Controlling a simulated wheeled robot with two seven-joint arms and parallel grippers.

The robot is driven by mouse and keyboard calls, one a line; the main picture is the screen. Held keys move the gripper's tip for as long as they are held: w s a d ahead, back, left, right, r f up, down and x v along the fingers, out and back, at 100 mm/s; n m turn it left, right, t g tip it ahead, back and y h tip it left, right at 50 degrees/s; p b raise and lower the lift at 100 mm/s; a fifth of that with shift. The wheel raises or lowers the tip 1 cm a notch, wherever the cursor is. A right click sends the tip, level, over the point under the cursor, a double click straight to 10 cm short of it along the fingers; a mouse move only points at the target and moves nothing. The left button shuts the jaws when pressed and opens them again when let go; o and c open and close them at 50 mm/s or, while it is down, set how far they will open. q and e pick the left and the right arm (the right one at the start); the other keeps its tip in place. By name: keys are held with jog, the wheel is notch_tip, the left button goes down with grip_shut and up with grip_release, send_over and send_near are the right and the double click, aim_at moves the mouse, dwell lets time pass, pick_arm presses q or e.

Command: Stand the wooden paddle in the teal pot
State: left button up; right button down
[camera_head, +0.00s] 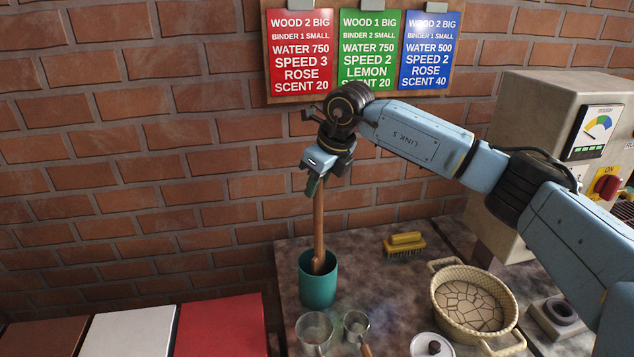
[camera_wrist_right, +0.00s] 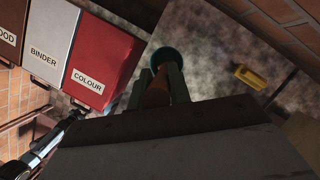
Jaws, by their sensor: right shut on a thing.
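My right gripper (camera_head: 313,184) is shut on the upper part of the wooden paddle (camera_head: 319,222), which hangs upright below it. The teal pot (camera_head: 318,291) stands on the stone-like worktop directly below. The paddle's lower end overlaps the pot's mouth in the head view; how deep it reaches inside cannot be told. In the right wrist view the paddle (camera_wrist_right: 157,92) shows between the fingers (camera_wrist_right: 159,88), pointing toward the dark teal pot (camera_wrist_right: 167,54). My left gripper cannot be made out in either view.
Two small metal cups (camera_head: 314,328) (camera_head: 356,325) stand close in front of the pot. A yellow brush (camera_head: 404,244) and a woven basket (camera_head: 440,292) lie to the right. A red bin (camera_head: 222,325) is at left. A brick wall (camera_head: 150,180) rises behind.

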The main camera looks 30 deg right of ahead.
jog(key=c, duration=1.2)
grip_release()
jog(key=v, duration=1.3)
jog(key=shift+r+b, duration=0.2)
jog(key=shift+b, duration=0.2)
